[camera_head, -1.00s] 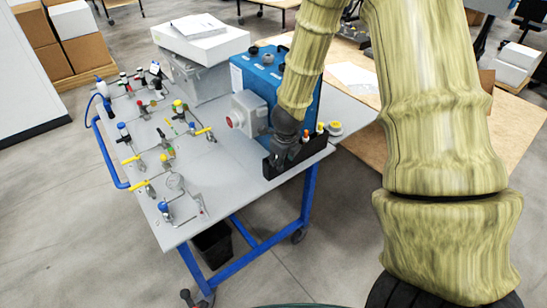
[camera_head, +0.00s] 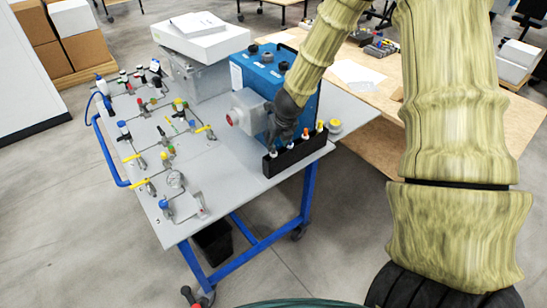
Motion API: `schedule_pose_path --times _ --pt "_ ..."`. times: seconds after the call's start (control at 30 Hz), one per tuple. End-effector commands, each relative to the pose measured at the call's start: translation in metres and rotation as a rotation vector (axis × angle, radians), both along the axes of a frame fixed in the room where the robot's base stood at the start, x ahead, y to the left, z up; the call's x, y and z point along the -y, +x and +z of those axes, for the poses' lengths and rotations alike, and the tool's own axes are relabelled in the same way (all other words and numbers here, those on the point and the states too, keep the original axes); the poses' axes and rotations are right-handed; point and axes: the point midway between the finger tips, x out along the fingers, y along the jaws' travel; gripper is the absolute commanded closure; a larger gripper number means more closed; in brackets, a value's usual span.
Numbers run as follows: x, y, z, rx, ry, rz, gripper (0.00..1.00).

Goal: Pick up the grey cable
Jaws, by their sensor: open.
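My gripper (camera_head: 274,142) hangs at the end of my arm over the right part of the grey cart top, in front of the blue analyser box (camera_head: 262,75). It is small and dark here; it is open, and I see nothing held in it. Just below and to its right is a long black holder (camera_head: 296,153) at the cart's front right edge. Several coloured ends, among them orange (camera_head: 305,133) and yellow (camera_head: 320,125), stick up from the holder. I cannot make out which one, if any, is the grey cable; the gripper hides part of the holder's left end.
Fittings and valves with coloured handles (camera_head: 165,155) cover the cart's left part. The cart's front middle (camera_head: 235,190) is clear.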

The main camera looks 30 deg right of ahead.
Motion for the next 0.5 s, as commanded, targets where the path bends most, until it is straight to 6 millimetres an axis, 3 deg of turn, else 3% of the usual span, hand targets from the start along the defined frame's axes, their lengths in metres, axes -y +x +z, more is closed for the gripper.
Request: schedule_pose_path --times 0.5 --pt "-0.001 0.014 -0.037 -0.002 0.001 -0.001 0.60"
